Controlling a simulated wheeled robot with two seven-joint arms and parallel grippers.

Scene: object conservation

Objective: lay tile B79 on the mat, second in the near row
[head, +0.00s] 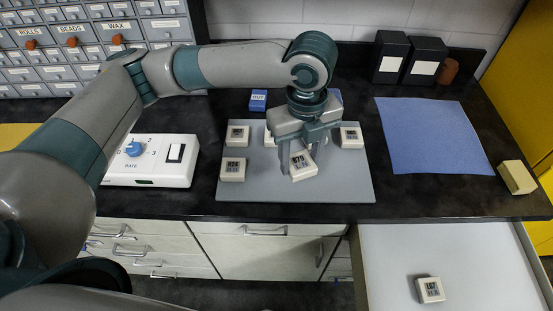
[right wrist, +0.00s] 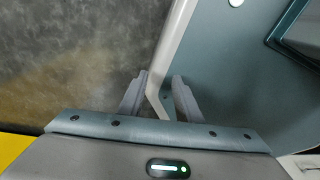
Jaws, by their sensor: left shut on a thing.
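My left gripper (head: 301,160) is shut on a pale tile (head: 302,167), low over the near part of the grey mat (head: 342,187). The tile is slightly turned; its print is too small to read, and I cannot tell whether it touches the mat. Another tile (head: 232,169) lies at the mat's near left. In the far row are a left tile (head: 237,136), a right tile (head: 350,137), and one partly hidden by the gripper (head: 269,138). My right gripper (right wrist: 160,78) shows in the right wrist view, open and empty, away from the mat.
A white control box (head: 150,160) stands left of the mat, a blue cloth (head: 430,135) lies right. Behind are a blue block (head: 258,100) and black boxes (head: 390,57). A yellowish block (head: 517,177) sits at the right edge. Another tile (head: 430,289) lies in a white open drawer (head: 390,260).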

